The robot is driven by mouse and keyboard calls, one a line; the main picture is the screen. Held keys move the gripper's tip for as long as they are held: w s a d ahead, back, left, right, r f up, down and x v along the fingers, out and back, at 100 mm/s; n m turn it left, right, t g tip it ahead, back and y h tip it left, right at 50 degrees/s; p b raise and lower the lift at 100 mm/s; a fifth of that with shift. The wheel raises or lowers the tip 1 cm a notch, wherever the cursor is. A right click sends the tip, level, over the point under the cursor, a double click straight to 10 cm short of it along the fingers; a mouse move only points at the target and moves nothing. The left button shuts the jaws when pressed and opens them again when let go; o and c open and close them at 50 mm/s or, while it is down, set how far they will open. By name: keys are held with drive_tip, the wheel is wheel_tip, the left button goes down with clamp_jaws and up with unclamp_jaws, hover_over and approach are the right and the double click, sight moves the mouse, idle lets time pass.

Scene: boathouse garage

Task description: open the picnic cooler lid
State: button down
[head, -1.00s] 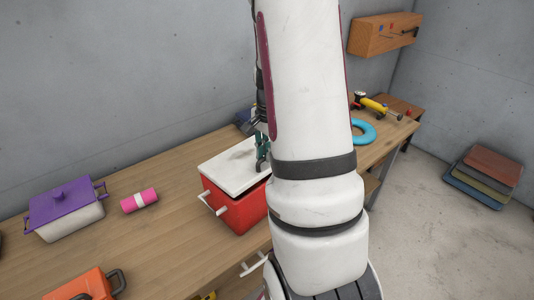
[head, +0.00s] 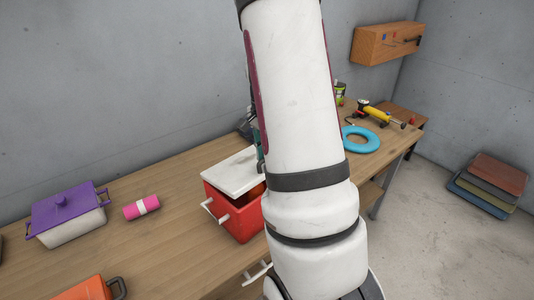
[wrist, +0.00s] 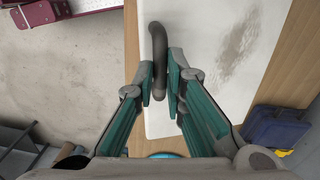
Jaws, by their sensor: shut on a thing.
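The picnic cooler is a red box (head: 236,216) on the wooden workbench, with a white lid (head: 230,172). The lid sits raised and tilted, and a dark gap with something orange (head: 252,191) shows under its right side. In the wrist view the white lid (wrist: 205,45) fills the upper middle, with a dark grey curved handle (wrist: 159,55) at its left edge. My gripper (wrist: 161,84) is shut on this handle, a green finger on each side. In the head view my arm hides most of the gripper and the lid's right end.
A purple-lidded pot (head: 65,214), a pink roll (head: 141,207) and an orange case (head: 88,290) are on the bench to the left. A blue ring (head: 361,140) and a yellow tool (head: 377,114) are to the right. A concrete wall stands behind.

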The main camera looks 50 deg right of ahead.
drive_tip(key=shift+w, duration=0.1)
drive_tip(key=shift+w+d+r+g+b, duration=0.1)
drive_tip(key=shift+w+r+g+b, duration=0.4)
drive_tip(key=shift+w+r+g, duration=0.35)
drive_tip(key=shift+r, duration=0.15)
drive_tip(key=shift+w+d+r+g+b, duration=0.15)
drive_tip(key=shift+w+r+g+b, duration=0.4)
drive_tip(key=shift+w+r+b, duration=0.3)
drive_tip(key=shift+w, duration=0.1)
drive_tip(key=shift+w+d+r+g+y+b, duration=0.15)
drive_tip(key=shift+w+r+g+b, duration=0.15)
drive_tip(key=shift+w+g+b, duration=0.15)
drive_tip(key=shift+w+r+g+y+b, duration=0.15)
drive_tip(key=shift+w+r+g+b, duration=0.2)
drive_tip(key=shift+w+b, duration=0.2)
